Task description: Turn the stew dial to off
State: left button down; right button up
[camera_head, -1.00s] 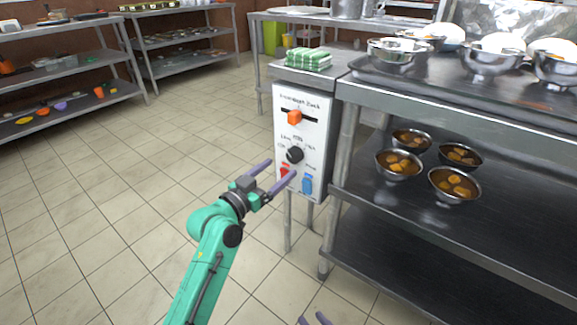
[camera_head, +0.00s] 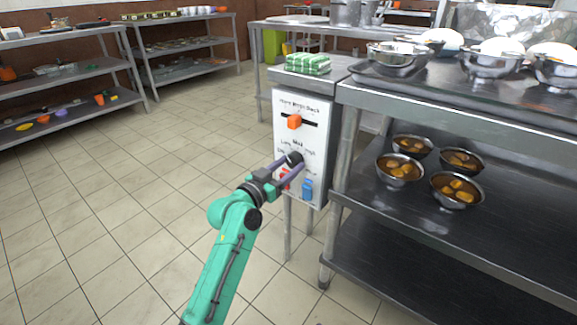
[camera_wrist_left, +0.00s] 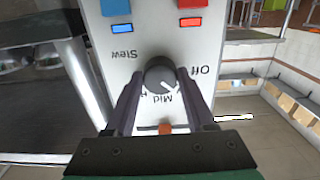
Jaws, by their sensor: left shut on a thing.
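The stew dial (camera_head: 295,158) is a round black knob on the white front of the control box (camera_head: 291,138). In the left wrist view the dial (camera_wrist_left: 160,74) has a pale pointer mark on its lower right, with upside-down "Off", "Mid" and "Stew" lettering around it. My left gripper (camera_head: 290,164) is at the dial, shut on it with one purple-grey finger on each side. The fingers also show in the left wrist view (camera_wrist_left: 159,84). The label beside the left finger is partly hidden. My right gripper is not in view.
A blue switch (camera_head: 307,187) and a red switch (camera_head: 286,179) sit below the dial, close to my fingers. An orange slider (camera_head: 294,122) is above it. A green-striped cloth stack (camera_head: 308,63) lies on top. A metal shelf (camera_head: 430,216) holding several bowls stands right; open floor lies left.

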pick_arm(q)
jog(key=shift+r+n+p, duration=0.1)
jog(key=shift+n+p, duration=0.4)
jog(key=shift+p, duration=0.2)
jog(key=shift+r+n+p, duration=0.1)
jog(key=shift+n+p, duration=0.95)
jog(key=shift+n, duration=0.05)
jog(key=n+p, duration=0.2)
jog(key=n, duration=0.1)
jog(key=shift+n, duration=0.4)
jog(key=shift+f+n+p, duration=0.2)
jog(key=shift+n+p, duration=0.5)
jog(key=shift+n, duration=0.3)
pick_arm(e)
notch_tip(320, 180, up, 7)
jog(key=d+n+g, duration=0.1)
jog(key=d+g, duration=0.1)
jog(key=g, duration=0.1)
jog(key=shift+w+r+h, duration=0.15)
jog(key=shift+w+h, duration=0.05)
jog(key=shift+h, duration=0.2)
pick_arm(q)
jog(key=shift+c, duration=1.2)
grip_release()
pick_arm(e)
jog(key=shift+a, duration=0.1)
